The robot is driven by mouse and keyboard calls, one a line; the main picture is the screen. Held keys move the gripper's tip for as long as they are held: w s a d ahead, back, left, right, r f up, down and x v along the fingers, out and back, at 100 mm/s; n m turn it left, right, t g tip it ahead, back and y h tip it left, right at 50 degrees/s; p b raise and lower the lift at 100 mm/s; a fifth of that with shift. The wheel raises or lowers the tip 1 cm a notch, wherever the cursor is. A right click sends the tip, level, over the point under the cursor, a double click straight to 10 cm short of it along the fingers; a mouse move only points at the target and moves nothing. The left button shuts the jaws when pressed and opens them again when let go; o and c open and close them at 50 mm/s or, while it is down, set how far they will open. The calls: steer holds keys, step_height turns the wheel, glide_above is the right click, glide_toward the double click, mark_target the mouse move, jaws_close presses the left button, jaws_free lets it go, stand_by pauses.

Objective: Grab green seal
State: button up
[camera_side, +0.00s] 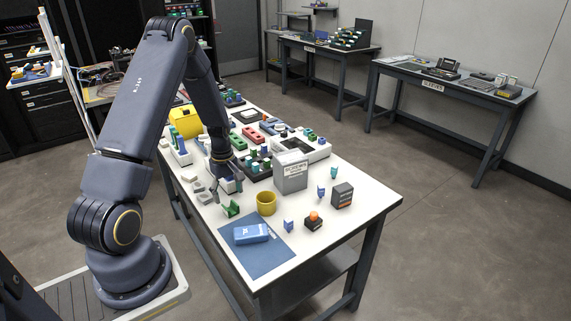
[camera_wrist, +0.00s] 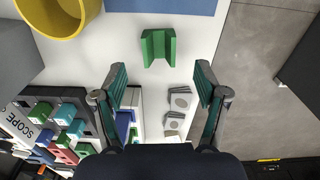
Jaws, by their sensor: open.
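The green seal (camera_side: 231,209) is a small green block with a notched, V-like shape, lying on the white table (camera_side: 352,226). In the wrist view the green seal (camera_wrist: 158,46) lies ahead of my fingertips, roughly centred between them, and nothing covers it. My gripper (camera_side: 229,186) is above the table behind the seal in the side view. In the wrist view my gripper (camera_wrist: 160,80) has its two fingers wide apart, with nothing between the pads. The seal is apart from both fingers.
A yellow cup (camera_side: 266,203) stands right of the seal. A blue mat (camera_side: 258,250) with a blue pouch (camera_side: 251,233) lies in front. Small grey blocks (camera_wrist: 180,98) sit beside the right finger. A grey box (camera_side: 290,172) and dark tray (camera_wrist: 58,110) stand nearby.

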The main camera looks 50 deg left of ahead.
mark_target(231, 211)
steer(key=shift+f, duration=3.15)
steer(key=c, duration=1.2)
steer(key=shift+r, duration=0.15)
